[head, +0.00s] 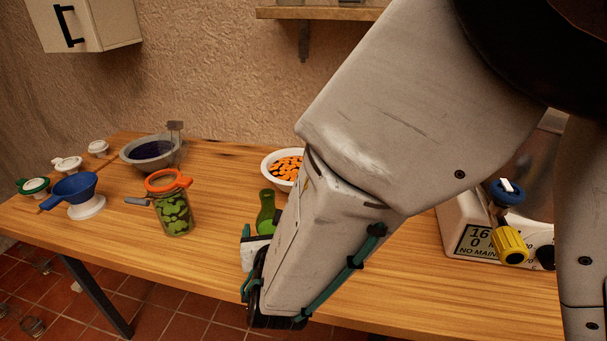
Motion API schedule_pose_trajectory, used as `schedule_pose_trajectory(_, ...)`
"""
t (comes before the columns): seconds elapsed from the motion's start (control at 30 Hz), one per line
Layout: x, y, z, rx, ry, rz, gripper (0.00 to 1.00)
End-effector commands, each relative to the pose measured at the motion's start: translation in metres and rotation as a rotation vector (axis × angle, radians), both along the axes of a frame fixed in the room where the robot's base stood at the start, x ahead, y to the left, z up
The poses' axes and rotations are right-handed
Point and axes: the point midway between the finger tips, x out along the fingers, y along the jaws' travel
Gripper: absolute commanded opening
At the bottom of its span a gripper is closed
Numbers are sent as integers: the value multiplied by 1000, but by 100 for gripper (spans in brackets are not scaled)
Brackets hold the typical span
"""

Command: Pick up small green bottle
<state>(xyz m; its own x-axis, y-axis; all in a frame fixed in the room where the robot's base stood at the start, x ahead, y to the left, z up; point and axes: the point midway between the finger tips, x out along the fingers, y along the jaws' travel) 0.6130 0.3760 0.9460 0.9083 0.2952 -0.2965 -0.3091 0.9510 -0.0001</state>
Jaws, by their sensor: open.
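The small green bottle (266,211) stands upright on the wooden table, right of the middle of the tabletop. Its lower part is hidden behind my gripper and arm. My gripper (250,262) is just in front of the bottle, low over the table's front edge, and seen mostly from behind. Its fingers are largely hidden by my own wrist. It is open, with nothing seen in it. I cannot tell whether it touches the bottle.
Left of the bottle stands a jar of green pieces (174,214) with an orange lid. Behind it is a white bowl of orange slices (270,158). A blue funnel (75,187) and grey bowl (140,163) are farther left. A scale (470,235) is at right. Bare wood lies front left.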

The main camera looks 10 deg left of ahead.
Motion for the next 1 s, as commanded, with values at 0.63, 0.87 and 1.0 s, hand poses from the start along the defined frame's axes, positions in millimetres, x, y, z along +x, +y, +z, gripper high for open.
schedule_pose_trajectory(0.63,3,1,0,2,-2,0,19)
schedule_pose_trajectory(0.87,4,1,5,3,-2,-1,19)
schedule_pose_trajectory(1.0,4,1,14,3,-3,-1,19)
